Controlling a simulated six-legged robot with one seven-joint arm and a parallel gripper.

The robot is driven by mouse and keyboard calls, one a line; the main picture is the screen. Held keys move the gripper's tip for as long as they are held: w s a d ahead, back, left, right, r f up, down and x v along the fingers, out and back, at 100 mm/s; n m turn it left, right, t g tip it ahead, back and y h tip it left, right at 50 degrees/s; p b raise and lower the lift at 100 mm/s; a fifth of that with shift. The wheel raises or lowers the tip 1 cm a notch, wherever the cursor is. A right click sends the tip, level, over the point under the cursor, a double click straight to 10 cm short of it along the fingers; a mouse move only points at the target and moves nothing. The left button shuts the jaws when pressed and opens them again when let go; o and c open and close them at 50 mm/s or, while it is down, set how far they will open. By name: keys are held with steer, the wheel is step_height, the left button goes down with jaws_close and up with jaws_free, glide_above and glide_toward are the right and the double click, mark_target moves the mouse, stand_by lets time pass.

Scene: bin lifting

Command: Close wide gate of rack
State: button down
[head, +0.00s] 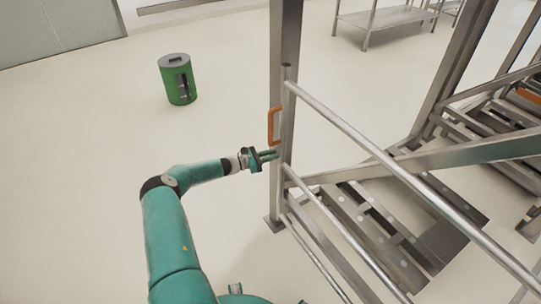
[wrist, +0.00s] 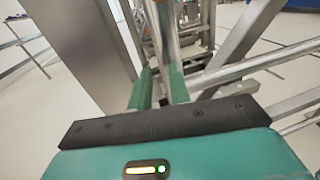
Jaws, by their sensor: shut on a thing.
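The wide gate (head: 372,148) is a frame of grey metal tubes that runs from its upright end bar toward the lower right. Its end bar (head: 288,112) stands close beside the rack's thick upright post (head: 283,40); I cannot tell whether they touch. An orange handle (head: 272,125) sits at this end, above my gripper. My gripper (head: 268,156) reaches the end bar from the left, below the handle. In the wrist view, the green fingers of my gripper (wrist: 160,88) are shut on the gate's upright tube (wrist: 164,35). The fingertips' contact is partly hidden.
The rack's low metal base (head: 400,235) lies behind the gate rails. A green bin (head: 177,80) stands on the floor at upper left. A metal table (head: 385,17) is at the back.

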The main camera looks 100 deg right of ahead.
steer(key=s, duration=0.2)
steer(key=s+a, duration=0.1)
steer(key=shift+s+r, duration=0.1)
steer(key=shift+r, duration=0.2)
steer(key=w+a, duration=0.1)
steer(key=w, duration=1.6)
steer(key=shift+a+f, duration=0.25)
steer(key=shift+f, duration=0.05)
